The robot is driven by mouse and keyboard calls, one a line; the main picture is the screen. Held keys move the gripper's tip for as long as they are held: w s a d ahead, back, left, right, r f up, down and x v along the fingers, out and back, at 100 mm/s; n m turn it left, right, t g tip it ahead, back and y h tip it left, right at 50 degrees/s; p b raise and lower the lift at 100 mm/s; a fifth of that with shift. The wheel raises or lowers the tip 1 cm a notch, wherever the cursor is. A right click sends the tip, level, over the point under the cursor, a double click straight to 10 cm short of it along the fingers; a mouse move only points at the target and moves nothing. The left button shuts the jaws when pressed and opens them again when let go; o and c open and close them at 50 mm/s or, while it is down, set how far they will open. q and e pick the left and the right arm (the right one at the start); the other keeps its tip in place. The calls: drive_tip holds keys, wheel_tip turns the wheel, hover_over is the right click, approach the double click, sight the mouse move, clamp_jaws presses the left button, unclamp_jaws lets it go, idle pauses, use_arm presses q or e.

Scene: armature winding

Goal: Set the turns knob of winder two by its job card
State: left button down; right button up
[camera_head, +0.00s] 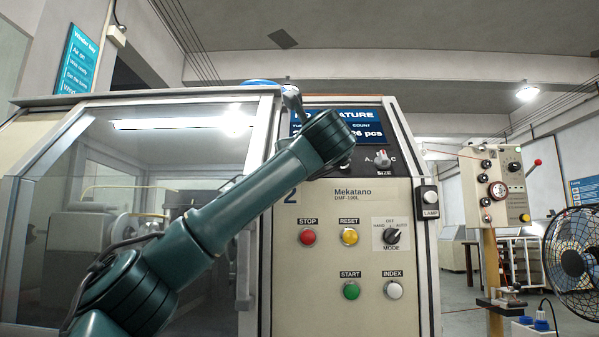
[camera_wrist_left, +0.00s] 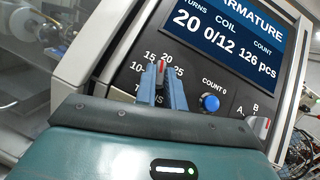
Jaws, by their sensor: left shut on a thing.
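Winder two is the cream Mekatano machine (camera_head: 342,270) with a "2" on its front panel. Its turns knob (camera_wrist_left: 161,67) shows a red pointer in the left wrist view, pointing up between the 15 and 20 labels of a 10-to-25 scale. My left gripper (camera_wrist_left: 162,88) is shut on the knob, one blue-grey finger on each side. The blue display (camera_wrist_left: 225,33) reads turns 20, coil 0/12, count 126 pcs. In the head view my left arm hides the knob and part of the display. I cannot make out a job card. My right gripper is not in view.
Right of the turns knob are a blue count button (camera_wrist_left: 210,102) and the size selector (camera_head: 382,158). Below are stop (camera_head: 308,237), reset (camera_head: 349,236), start (camera_head: 351,290) and index (camera_head: 394,290) buttons and a mode switch (camera_head: 392,236). A fan (camera_head: 572,262) stands at right.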

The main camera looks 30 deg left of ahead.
use_arm(q)
drive_tip(key=shift+w+d+r+n+g+h+p, duration=0.1)
drive_tip(key=shift+w+r+n+g+p, duration=0.15)
drive_tip(key=shift+n+g+p, duration=2.25)
drive_tip(key=shift+w+d+r+n+g+h+p, duration=0.1)
drive_tip(key=shift+w+r+n+g+p, duration=0.1)
drive_tip(key=shift+n+g+p, duration=2.3)
drive_tip(key=shift+w+d+r+n+g+h+p, duration=0.2)
drive_tip(key=shift+n+g+p, duration=1.1)
drive_tip(key=shift+n+p, duration=2.4)
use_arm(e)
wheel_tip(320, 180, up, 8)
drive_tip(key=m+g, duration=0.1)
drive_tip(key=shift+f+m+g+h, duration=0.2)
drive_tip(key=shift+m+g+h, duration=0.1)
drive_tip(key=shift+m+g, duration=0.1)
use_arm(q)
drive_tip(key=shift+a+n, duration=0.15)
drive_tip(key=shift+n, duration=0.15)
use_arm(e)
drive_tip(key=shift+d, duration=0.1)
use_arm(q)
drive_tip(key=c, duration=1.5)
unclamp_jaws()
drive_tip(key=shift+w+f, duration=0.1)
